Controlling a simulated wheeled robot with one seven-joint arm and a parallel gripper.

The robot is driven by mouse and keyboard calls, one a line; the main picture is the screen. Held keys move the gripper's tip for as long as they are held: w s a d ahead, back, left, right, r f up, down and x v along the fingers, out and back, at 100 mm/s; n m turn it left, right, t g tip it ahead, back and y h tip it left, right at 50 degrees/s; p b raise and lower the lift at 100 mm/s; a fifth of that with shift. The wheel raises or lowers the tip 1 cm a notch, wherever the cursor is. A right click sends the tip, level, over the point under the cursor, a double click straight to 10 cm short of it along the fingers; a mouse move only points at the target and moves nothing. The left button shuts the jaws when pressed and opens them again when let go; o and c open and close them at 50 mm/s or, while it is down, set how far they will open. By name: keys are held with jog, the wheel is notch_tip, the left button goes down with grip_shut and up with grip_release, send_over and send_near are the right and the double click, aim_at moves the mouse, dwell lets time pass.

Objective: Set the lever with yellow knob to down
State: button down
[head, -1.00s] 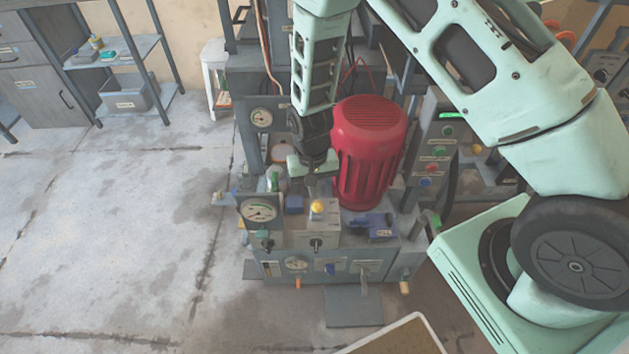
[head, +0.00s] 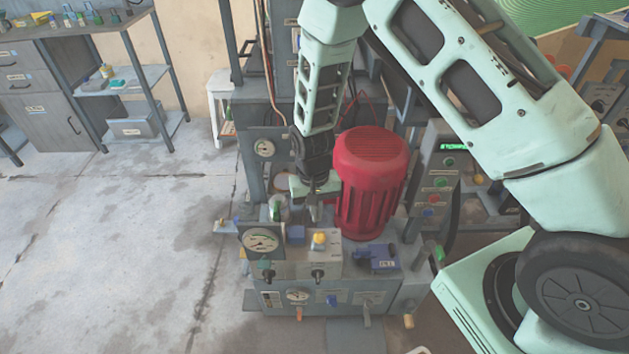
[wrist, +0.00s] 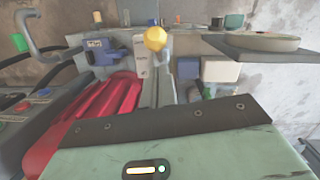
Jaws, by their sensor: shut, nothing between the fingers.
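The lever's yellow knob (head: 319,238) stands above a light grey box on top of the press unit. In the wrist view the yellow knob (wrist: 155,38) appears just beyond the fingertips. The lever's stem is mostly hidden, so I cannot tell its angle. My gripper (head: 314,214) is shut and empty, pointing down just behind and above the knob. In the wrist view my gripper's fingers (wrist: 163,72) reach toward the knob. I cannot tell whether they touch it.
A large red motor (head: 369,185) stands close to the right of my gripper. A button panel (head: 434,185) stands farther right. Open floor lies to the left.

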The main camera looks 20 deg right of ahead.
notch_tip(320, 180, up, 15)
jog(key=w, duration=0.1)
jog(key=shift+w, duration=0.35)
dwell(0.4)
jog(key=s+a+r+n+y+p, duration=0.1)
jog(key=s+a+r+n+p, duration=0.5)
jog(key=s+r, duration=0.7)
jog(key=s+r+n+t, duration=0.1)
jog(key=s+r+n, duration=0.3)
jog(key=s, duration=0.7)
jog(key=shift+s+a+r, duration=0.25)
jog(key=shift+s+r, duration=0.15)
jog(key=shift+r, duration=0.15)
